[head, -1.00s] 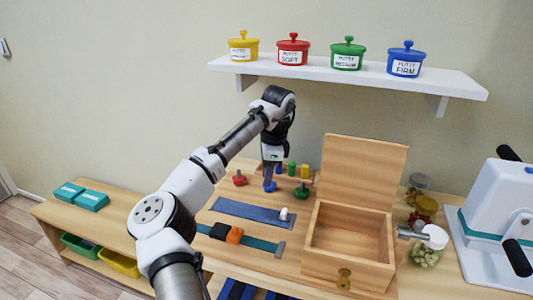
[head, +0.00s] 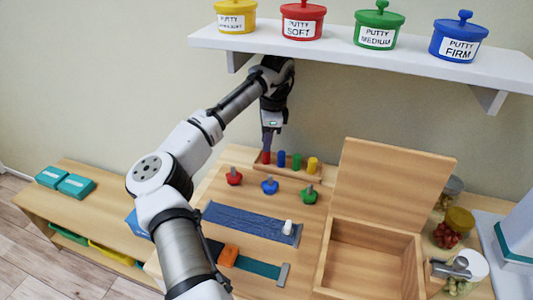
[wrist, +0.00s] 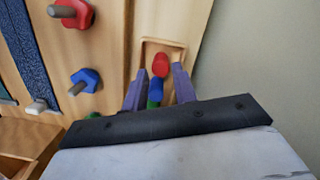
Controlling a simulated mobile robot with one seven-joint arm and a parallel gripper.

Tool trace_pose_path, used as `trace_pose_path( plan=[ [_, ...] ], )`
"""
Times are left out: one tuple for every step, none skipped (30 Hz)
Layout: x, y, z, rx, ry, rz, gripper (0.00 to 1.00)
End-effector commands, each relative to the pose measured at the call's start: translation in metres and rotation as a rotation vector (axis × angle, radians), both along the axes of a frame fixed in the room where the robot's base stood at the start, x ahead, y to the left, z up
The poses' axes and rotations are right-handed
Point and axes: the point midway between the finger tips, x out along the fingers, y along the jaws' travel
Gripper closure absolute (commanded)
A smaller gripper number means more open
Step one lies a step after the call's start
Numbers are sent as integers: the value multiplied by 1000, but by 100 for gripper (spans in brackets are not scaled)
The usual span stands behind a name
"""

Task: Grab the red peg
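The red peg (head: 266,157) stands upright at the left end of a wooden peg rack (head: 258,171) at the back of the board. My gripper (head: 268,146) points down just above and behind it in the head view. In the wrist view the red peg (wrist: 160,65) shows in the gap near the fingertips of my gripper (wrist: 158,82), with space on both sides. The fingers are apart and hold nothing. The blue peg (wrist: 157,88) and part of the green peg show behind it, lower in that gap.
The blue (head: 282,159), green (head: 296,161) and yellow (head: 313,164) pegs stand to the right. Red (head: 234,176), blue (head: 270,185) and green (head: 309,194) knobs sit in front. A shelf (head: 350,53) with putty tubs hangs above. An open wooden box (head: 327,252) is at right.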

Motion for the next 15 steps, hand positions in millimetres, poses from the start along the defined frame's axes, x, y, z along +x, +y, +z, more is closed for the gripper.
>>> trace_pose_path(
  plan=[
    [0, 0, -5, 2, 1, 0, 73],
    [-1, 0, -8, 2, 1, -1, 73],
    [-1, 0, -14, 2, 2, -1, 73],
    [-1, -1, -18, 2, 2, -1, 73],
    [-1, -1, -23, 2, 2, -1, 73],
    [-2, -1, -29, 2, 3, 0, 73],
    [-2, 0, -34, 1, 2, 1, 73],
    [-2, 0, -38, 1, 2, 1, 73],
    [-1, 0, -43, 1, 2, 1, 73],
    [-1, 1, -46, 0, 2, 0, 73],
    [-2, 1, -48, 0, 2, 0, 73],
    [-2, 1, -50, 0, 1, 0, 73],
    [-2, 1, -51, 0, 1, 0, 73],
    [-2, 1, -52, -1, 1, 0, 73],
    [-1, 1, -52, -1, 1, 0, 73]
  ],
)
